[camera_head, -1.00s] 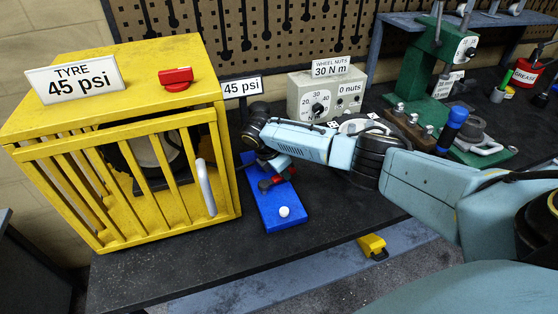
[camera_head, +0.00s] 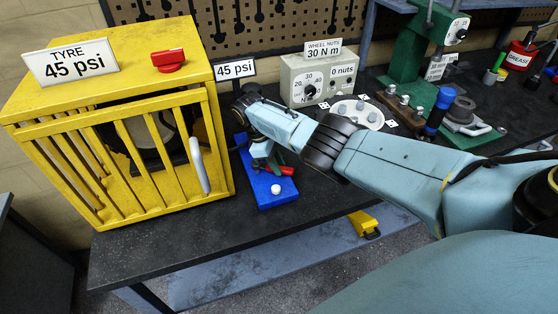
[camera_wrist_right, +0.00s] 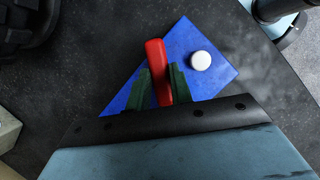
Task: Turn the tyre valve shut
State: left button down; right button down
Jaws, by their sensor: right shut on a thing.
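The tyre valve is on a blue base plate (camera_head: 278,199) on the bench, right of the yellow cage, with a red lever (camera_head: 287,171) and a white knob (camera_head: 276,189). My right gripper (camera_head: 270,163) reaches down over the plate. In the right wrist view its two green fingers stand either side of the red lever (camera_wrist_right: 155,58), shut on it. The lever's end sticks out beyond the fingertips, beside the white knob (camera_wrist_right: 200,61). The valve body under the gripper is hidden. My left gripper is not in view.
The yellow cage (camera_head: 190,85) holds a dark tyre (camera_head: 140,158) behind bars, with a 45 psi sign and a red knob (camera_head: 169,60) on top. A grey wheel-nut box (camera_head: 297,75) and a green press (camera_head: 420,50) stand behind my arm. The bench front is clear.

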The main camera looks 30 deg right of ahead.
jog(key=shift+s+a+m+g, duration=0.35)
jog(key=shift+a+m, duration=0.1)
jog(key=shift+m, duration=0.55)
jog(key=shift+y, duration=0.3)
jog(key=c, duration=1.2)
grip_release()
jog(key=shift+c, duration=0.2)
jog(key=b+v, duration=0.1)
jog(key=v, duration=1.2)
jog(key=shift+r+b, duration=0.25)
jog(key=shift+b, duration=0.15)
jog(key=shift+s+a, duration=0.1)
jog(key=shift+a, duration=0.05)
